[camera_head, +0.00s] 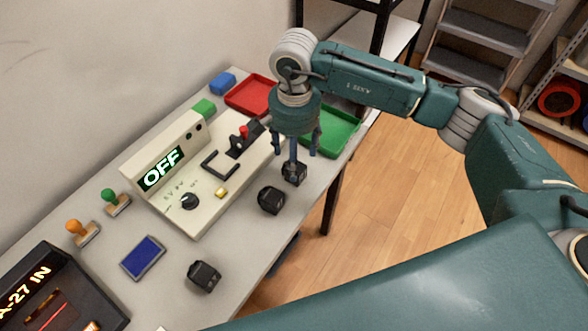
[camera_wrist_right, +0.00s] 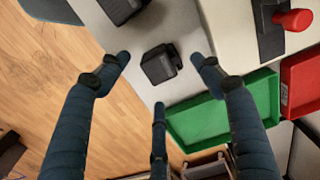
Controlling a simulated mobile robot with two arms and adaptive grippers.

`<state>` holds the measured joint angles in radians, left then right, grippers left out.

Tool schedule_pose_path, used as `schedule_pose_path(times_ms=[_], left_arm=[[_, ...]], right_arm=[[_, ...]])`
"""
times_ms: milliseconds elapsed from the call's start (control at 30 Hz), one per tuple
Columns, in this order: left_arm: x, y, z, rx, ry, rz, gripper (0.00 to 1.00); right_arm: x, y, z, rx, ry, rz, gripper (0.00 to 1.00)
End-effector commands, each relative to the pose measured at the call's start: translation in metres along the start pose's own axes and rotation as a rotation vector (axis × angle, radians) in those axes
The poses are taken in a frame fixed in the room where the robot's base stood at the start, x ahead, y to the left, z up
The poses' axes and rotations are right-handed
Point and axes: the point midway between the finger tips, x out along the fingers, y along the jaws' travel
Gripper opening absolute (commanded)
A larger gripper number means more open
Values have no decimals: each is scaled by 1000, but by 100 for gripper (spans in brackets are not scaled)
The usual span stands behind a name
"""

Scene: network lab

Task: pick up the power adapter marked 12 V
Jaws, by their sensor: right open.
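Several black power adapters lie on the grey table: one near the front (camera_head: 204,276), one in the middle (camera_head: 271,200) and one farther back near the right edge (camera_head: 294,173). No voltage marking is readable on any of them. My right gripper (camera_head: 294,155) is open and points down over the farthest adapter. In the right wrist view that adapter (camera_wrist_right: 161,63) lies between the spread fingers (camera_wrist_right: 159,72), with nothing held. Part of another adapter (camera_wrist_right: 122,8) shows at the top of that view. My left gripper is out of view.
A cream device reading OFF (camera_head: 165,168) stands left of the adapters. A green tray (camera_head: 338,134) and a red tray (camera_head: 250,95) lie behind. A blue pad (camera_head: 143,257), stamps and a dark A-27 IN box (camera_head: 55,300) are at the left.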

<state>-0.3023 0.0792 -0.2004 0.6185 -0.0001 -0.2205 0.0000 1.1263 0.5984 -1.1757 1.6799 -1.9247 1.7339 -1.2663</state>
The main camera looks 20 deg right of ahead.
Motion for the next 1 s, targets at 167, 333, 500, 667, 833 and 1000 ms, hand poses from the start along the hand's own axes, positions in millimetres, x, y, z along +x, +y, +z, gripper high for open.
schedule_pose_path(times_ms=[167,333,500,667,833,1000], left_arm=[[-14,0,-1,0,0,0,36],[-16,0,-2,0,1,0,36],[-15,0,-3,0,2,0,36],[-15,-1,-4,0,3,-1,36],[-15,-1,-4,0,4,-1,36],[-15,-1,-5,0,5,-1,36]], right_arm=[[24,-3,-1,1,-4,5,66],[45,-3,-1,1,-3,2,66],[48,-4,-1,0,-2,0,66],[48,-4,-1,0,-3,0,54],[48,-4,-1,0,-3,0,20],[48,-4,-2,0,-2,-1,10]])
